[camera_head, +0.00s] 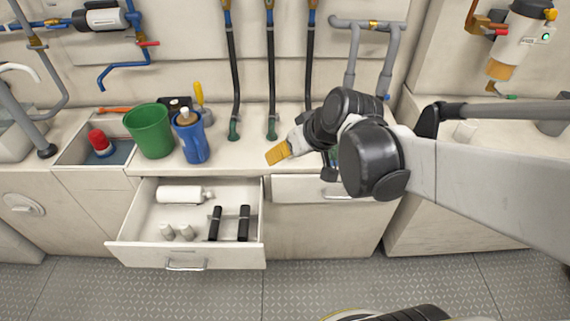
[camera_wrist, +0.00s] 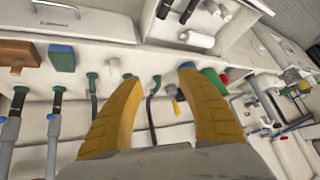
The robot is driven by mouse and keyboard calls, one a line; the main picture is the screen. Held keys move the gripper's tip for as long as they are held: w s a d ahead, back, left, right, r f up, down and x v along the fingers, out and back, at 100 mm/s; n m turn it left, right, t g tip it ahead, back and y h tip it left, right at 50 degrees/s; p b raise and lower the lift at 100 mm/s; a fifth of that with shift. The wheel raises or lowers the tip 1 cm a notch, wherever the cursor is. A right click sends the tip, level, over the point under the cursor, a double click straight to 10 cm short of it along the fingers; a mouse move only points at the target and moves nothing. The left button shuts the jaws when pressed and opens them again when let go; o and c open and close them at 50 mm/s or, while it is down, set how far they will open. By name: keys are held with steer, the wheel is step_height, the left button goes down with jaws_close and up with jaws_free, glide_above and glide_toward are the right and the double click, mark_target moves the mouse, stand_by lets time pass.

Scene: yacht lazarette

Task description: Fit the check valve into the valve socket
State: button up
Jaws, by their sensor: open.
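My gripper (camera_head: 277,153) is over the counter in front of the hanging hoses, with orange fingers spread. In the wrist view, my gripper (camera_wrist: 159,76) is open with nothing between its fingertips. A short white cylinder (camera_wrist: 114,69) stands on the counter beyond the left finger; I cannot tell whether it is the check valve. Green fittings (camera_head: 271,130) sit at the lower ends of the black hoses, and others (camera_wrist: 92,80) show in the wrist view. I cannot tell which fitting, if any, is the valve socket. My arm hides part of the counter in the head view.
An open drawer (camera_head: 184,258) holds a white bottle (camera_head: 180,194), two black-handled items and small white pieces. A green bucket (camera_head: 148,132) and blue jug (camera_head: 191,140) stand left on the counter. A brown block (camera_wrist: 18,52) and blue-green block (camera_wrist: 62,60) lie in the wrist view.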

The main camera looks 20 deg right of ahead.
steer(key=s+a+r+m+h, duration=0.1)
steer(key=s+a+h, duration=0.1)
steer(key=s, duration=0.9)
steer(key=shift+r, duration=0.3)
steer(key=shift+o, duration=0.6)
steer(key=shift+a, duration=0.1)
